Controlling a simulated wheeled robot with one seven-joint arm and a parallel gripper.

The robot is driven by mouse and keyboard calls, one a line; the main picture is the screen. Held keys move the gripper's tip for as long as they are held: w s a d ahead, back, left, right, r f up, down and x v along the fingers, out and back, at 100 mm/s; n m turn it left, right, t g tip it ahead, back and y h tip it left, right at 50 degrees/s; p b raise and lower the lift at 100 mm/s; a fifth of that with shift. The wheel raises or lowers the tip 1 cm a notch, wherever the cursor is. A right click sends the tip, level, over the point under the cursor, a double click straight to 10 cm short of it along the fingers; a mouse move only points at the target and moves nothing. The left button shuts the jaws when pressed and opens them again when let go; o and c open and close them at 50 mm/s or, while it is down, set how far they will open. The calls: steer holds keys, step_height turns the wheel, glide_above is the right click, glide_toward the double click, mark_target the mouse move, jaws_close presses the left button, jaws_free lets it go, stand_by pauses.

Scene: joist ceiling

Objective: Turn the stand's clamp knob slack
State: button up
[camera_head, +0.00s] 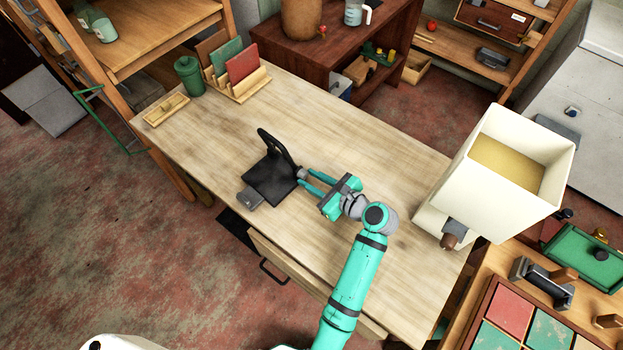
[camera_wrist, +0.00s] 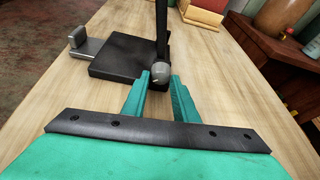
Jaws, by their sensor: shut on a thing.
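The stand (camera_head: 268,186) is a black base plate with a black upright on the wooden table; its base also shows in the wrist view (camera_wrist: 118,58). A grey clamp joins its left end (camera_wrist: 85,45). The grey clamp knob (camera_wrist: 160,74) sits low at the upright's side facing me. My gripper (camera_head: 306,181) reaches in from the right, its teal fingers level with the knob. In the wrist view my gripper (camera_wrist: 161,82) is shut on the knob, one finger on each side. The fingertips partly hide the knob.
The table (camera_head: 205,145) is clear around the stand. A green canister (camera_head: 188,75), a rack of coloured boards (camera_head: 238,80) and a small wooden tray (camera_head: 167,109) stand at its far left end.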

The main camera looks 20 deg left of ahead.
steer(key=n+t, duration=0.2)
steer(key=n, duration=0.1)
steer(key=shift+s+a+h, duration=0.15)
steer(key=shift+h, duration=0.25)
steer(key=shift+f+n+t, duration=0.1)
steer(key=shift+n+t, duration=0.7)
steer(key=shift+n, duration=0.6)
steer(key=o, duration=1.1)
steer(key=shift+c, duration=0.2)
steer(key=shift+s, duration=0.1)
steer(key=v, duration=1)
steer(key=shift+s, duration=0.35)
steer(key=shift+d, duration=0.25)
steer(key=shift+c, duration=0.7)
